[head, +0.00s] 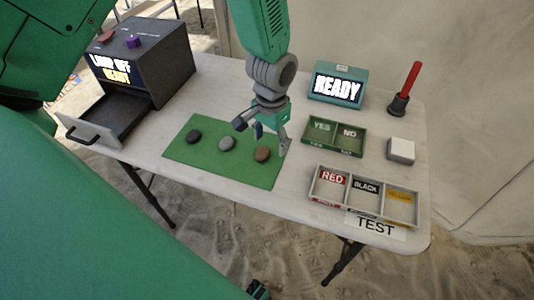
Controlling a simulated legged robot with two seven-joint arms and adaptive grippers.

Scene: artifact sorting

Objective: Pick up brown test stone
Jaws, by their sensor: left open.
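The brown test stone (262,154) lies at the right side of the green mat (220,173). A grey stone (226,143) and a black stone (193,136) lie to its left on the same mat. My left gripper (268,141) is open and points down just above and behind the brown stone, with one finger to the stone's right. I cannot tell whether a finger touches the stone. My right gripper is not clearly in view.
A dark box with an open drawer (90,132) stands at the left. A READY display (338,86), a YES/NO tray (333,137), a RED/BLACK/YELLOW tray (363,198), a white block (401,150) and a red-handled stamp (405,90) occupy the right. The table (215,85) is clear behind the mat.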

